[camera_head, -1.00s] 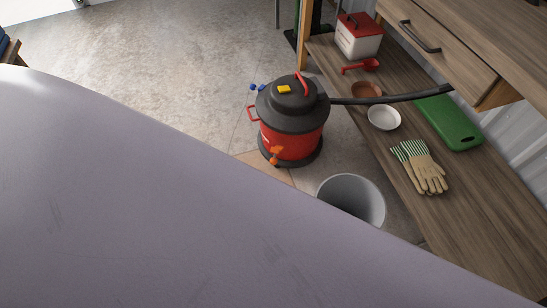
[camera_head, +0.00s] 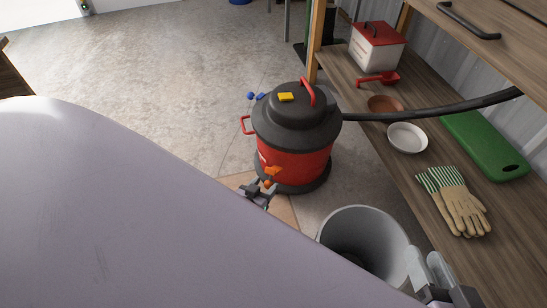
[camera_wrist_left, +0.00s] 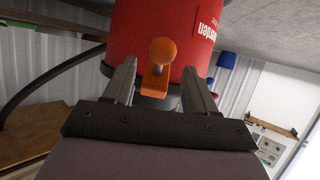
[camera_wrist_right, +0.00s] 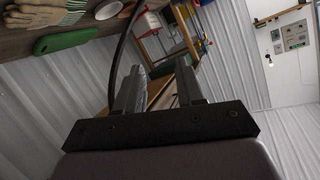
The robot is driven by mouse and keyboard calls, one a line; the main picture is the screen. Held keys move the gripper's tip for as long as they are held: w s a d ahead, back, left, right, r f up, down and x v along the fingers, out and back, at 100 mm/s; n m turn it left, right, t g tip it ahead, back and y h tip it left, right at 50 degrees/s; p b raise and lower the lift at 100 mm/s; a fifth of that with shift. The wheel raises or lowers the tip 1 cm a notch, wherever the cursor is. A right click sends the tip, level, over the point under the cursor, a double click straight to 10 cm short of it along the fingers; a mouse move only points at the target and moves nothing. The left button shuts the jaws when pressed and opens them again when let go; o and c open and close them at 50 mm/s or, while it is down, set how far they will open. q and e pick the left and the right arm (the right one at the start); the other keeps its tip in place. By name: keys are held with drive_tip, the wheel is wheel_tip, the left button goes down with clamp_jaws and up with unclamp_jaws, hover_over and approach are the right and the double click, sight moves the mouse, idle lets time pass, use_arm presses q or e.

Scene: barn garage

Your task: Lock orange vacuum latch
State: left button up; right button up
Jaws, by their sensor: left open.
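The red vacuum (camera_head: 291,150) with a black lid stands on the floor in the head view. Its orange latch (camera_head: 271,172) is low on the near side. The latch also shows in the left wrist view (camera_wrist_left: 157,68), between and beyond the fingers, in front of the red body. My left gripper (camera_head: 262,190) is open just below the latch; I cannot tell whether it touches it. A blue latch (camera_head: 256,96) is on the vacuum's far left side. My right gripper (camera_head: 436,272) is at the lower right beside the bin; in its wrist view (camera_wrist_right: 160,88) its fingers are apart and empty.
A grey bin (camera_head: 363,238) stands in front of the vacuum. A black hose (camera_head: 430,110) runs right over the wooden shelf (camera_head: 400,180), which holds gloves (camera_head: 456,200), a white bowl (camera_head: 407,138) and a green board (camera_head: 484,145). Open floor (camera_head: 180,80) lies left.

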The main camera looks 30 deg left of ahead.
sight(270, 180)
use_arm(q)
drive_tip(key=b+x, duration=0.3)
drive_tip(key=x, duration=0.1)
drive_tip(key=shift+f, duration=0.2)
drive_tip(key=shift+b+x, duration=0.95)
drive_tip(key=shift+w+r, duration=0.2)
drive_tip(key=shift+w, duration=0.05)
use_arm(e)
drive_tip(key=d+n+t, duration=0.1)
drive_tip(key=s+d+t+h, duration=0.1)
drive_tip(key=d, duration=0.1)
drive_tip(key=shift+d+r+n, duration=0.1)
drive_tip(key=shift+n, duration=0.3)
use_arm(q)
drive_tip(key=shift+c, duration=0.3)
clamp_jaws()
